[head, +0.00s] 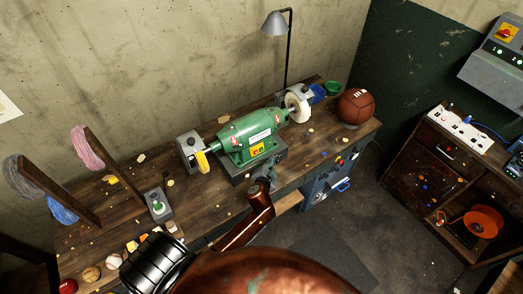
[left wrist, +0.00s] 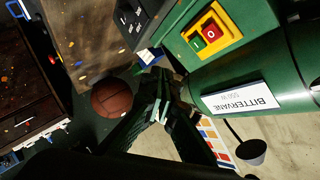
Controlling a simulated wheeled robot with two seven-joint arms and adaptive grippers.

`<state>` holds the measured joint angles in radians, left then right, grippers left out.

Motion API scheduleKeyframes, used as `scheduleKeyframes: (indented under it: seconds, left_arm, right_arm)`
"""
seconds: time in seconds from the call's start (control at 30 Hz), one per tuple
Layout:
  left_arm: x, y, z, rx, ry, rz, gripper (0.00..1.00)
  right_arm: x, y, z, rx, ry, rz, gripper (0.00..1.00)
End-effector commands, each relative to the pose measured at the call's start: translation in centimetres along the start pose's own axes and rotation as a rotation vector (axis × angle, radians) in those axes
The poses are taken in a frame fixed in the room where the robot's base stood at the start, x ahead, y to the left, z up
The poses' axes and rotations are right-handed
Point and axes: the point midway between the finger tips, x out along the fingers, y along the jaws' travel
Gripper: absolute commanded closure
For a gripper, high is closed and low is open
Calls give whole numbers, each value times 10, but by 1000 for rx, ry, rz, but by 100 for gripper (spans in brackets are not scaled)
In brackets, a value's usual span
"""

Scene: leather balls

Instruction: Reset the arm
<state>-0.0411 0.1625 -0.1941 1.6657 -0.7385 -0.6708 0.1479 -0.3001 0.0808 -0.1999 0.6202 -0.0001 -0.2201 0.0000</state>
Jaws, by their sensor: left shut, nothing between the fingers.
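My left gripper (left wrist: 160,90) shows in the left wrist view with its dark fingers together and nothing between them. It is close to a green polishing machine (left wrist: 245,55), which fills the right of that view. In the head view the machine (head: 250,137) stands mid-bench with a yellow wheel on the left and a white wheel on the right. My copper and black arm reaches up from the bottom towards its front, hiding part of the bench. A brown leather ball (head: 356,106) rests on a stand at the bench's right end. My right gripper is not in view.
The wooden bench (head: 120,215) carries scattered scraps, a small grey switch box (head: 158,204) and several small balls at the front left.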

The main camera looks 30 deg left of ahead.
Motion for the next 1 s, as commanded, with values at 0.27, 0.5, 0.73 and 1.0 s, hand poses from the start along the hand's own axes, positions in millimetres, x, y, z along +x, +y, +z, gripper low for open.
scheduleKeyframes:
  seconds: [0.27,0.5,0.73,1.0]
  left_arm:
    - [0,0,0,0,0,0,100]
    - [0,0,0,-1,-1,0,100]
    - [-40,-4,58,-129,-151,43,100]
    - [-157,18,155,-358,-463,241,100]
  right_arm:
    - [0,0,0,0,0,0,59]
    - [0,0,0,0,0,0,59]
    - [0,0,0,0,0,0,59]
    - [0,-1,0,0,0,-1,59]
